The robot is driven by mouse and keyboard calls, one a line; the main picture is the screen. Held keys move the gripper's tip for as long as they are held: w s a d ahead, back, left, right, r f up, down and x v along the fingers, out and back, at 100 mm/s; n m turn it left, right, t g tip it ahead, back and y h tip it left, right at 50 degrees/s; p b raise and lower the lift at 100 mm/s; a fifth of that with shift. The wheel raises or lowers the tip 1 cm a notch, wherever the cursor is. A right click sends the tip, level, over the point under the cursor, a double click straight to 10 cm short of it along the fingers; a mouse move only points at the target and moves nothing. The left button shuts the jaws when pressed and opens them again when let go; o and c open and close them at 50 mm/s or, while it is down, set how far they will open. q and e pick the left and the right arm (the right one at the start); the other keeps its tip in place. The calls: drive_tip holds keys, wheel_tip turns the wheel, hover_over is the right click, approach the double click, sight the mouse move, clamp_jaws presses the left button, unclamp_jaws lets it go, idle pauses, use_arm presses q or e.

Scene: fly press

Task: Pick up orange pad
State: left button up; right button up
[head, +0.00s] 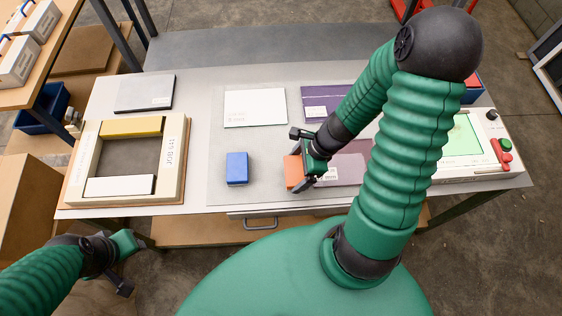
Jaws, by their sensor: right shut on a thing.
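The orange pad (292,171) is on the right of the blue pad, at the front middle of the table. My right gripper (304,174) reaches down over it and is shut on it. The gripper covers the pad's right part. I cannot tell whether the pad touches the surface under it. My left gripper (126,262) hangs low at the left, off the table's front edge and far from the pad. Its fingers are too small and turned to judge.
A blue pad (237,168) lies left of the orange one. A framed tray (175,160) with yellow and white blocks stands at left. White (255,107) and purple (320,100) plates lie behind. A control box (475,152) with a green screen and red button is at right.

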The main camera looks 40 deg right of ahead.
drive_tip(key=s, duration=0.1)
drive_tip(key=s+d, duration=0.1)
drive_tip(key=s, duration=0.1)
drive_tip(key=shift+s+d+r+p, duration=0.25)
drive_tip(key=shift+d+r+p, duration=0.05)
drive_tip(key=shift+r+p, duration=0.1)
drive_tip(key=s+p, duration=0.1)
drive_tip(key=p, duration=0.4)
drive_tip(key=shift+s+d+r, duration=0.3)
drive_tip(key=shift+s+r, duration=0.05)
drive_tip(key=shift+s+d+f+p, duration=0.1)
drive_tip(key=shift+s+d+p, duration=0.1)
drive_tip(key=shift+s+p, duration=0.25)
drive_tip(key=shift+s+d+f+p, duration=0.1)
drive_tip(key=shift+s+d+p, duration=0.15)
drive_tip(key=shift+s, duration=0.2)
drive_tip(key=shift+s+d+f, duration=0.1)
drive_tip(key=shift+s+f, duration=0.05)
drive_tip(key=shift+s, duration=0.4)
